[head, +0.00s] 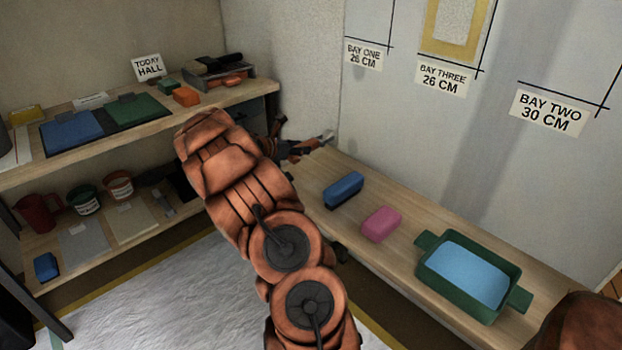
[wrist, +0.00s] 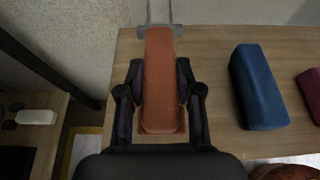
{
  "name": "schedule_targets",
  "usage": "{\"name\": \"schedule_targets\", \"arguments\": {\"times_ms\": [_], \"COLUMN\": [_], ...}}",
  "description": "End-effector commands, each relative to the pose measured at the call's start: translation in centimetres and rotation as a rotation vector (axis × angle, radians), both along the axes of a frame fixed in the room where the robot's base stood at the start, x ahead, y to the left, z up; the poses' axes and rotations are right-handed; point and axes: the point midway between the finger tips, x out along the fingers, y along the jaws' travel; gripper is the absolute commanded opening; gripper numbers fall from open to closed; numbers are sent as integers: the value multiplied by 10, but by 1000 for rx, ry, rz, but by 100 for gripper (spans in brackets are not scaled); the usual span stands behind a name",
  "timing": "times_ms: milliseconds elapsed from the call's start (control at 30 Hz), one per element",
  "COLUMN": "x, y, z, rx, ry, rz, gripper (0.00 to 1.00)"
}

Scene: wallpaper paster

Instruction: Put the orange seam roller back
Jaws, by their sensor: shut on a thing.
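My gripper (head: 287,146) is at the far left end of the wooden bench (head: 408,240), close to the wall. In the wrist view my gripper (wrist: 160,72) is shut on the orange seam roller (wrist: 159,104), with a finger on each side of its long handle. A grey metal fork (wrist: 155,25) sticks out past the fingertips at the roller's far end. In the head view only a small grey and orange part of the roller (head: 318,142) shows beyond the fingers. I cannot tell whether it touches the bench.
On the bench are a blue block (head: 343,189), a pink block (head: 381,224) and a green tray (head: 428,266) with blue inside. The upper shelf (head: 160,126) at left holds pads, an orange block (head: 186,96) and a rack (head: 232,84). A lower shelf holds several cups.

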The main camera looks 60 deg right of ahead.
Motion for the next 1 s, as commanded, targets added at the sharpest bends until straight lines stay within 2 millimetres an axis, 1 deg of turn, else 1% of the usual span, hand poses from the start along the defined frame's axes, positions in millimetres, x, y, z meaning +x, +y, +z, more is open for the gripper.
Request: {"name": "schedule_targets", "arguments": {"times_ms": [167,267,367,533,767,1000], "x": [0,0,0,0,0,0], "y": [0,0,0,0,0,0], "z": [1,-4,-16,-43,-60,-92], "rx": [-1,0,0,2,0,2], "ry": [0,1,2,3,1,2], "rz": [1,2,1,2,2,1], "gripper": [0,0,0,0,0,0]}}
